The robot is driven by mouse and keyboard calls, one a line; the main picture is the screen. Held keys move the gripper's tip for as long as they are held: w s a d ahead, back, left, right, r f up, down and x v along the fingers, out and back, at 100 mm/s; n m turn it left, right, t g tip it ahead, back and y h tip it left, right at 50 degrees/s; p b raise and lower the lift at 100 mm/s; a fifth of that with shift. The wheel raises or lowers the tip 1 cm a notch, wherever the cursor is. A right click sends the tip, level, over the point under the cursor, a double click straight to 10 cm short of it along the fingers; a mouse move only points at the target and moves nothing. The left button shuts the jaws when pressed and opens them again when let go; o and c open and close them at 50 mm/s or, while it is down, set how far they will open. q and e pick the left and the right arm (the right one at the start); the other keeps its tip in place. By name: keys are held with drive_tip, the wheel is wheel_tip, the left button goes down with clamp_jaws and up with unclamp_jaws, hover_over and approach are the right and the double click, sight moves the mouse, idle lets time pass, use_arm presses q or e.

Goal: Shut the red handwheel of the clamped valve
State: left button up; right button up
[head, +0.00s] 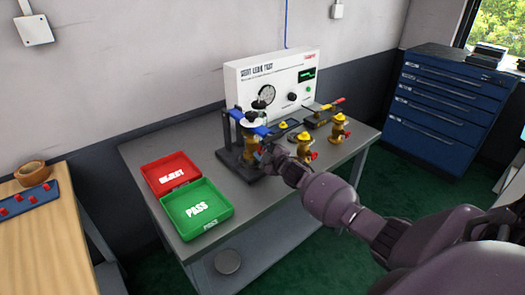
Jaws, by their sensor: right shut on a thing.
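The clamped valve (250,141), a brass-yellow body, stands upright in a dark fixture with blue clamp parts (254,131) on the grey bench. Its red handwheel is on the side facing my right gripper and is mostly hidden by the fingers. My right gripper (267,156) reaches in from the right and is shut on the handwheel, close against the valve. How far the wheel is turned cannot be seen. My left gripper is not in view.
Two more yellow valves with red handwheels, one nearer (304,147) and one farther right (338,129), stand beside my right arm. A white seat leak test panel (285,75) is behind. A red reject tray (171,174) and green pass tray (196,210) lie left.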

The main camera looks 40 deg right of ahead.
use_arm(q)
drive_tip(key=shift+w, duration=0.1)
use_arm(e)
drive_tip(key=o, duration=0.9)
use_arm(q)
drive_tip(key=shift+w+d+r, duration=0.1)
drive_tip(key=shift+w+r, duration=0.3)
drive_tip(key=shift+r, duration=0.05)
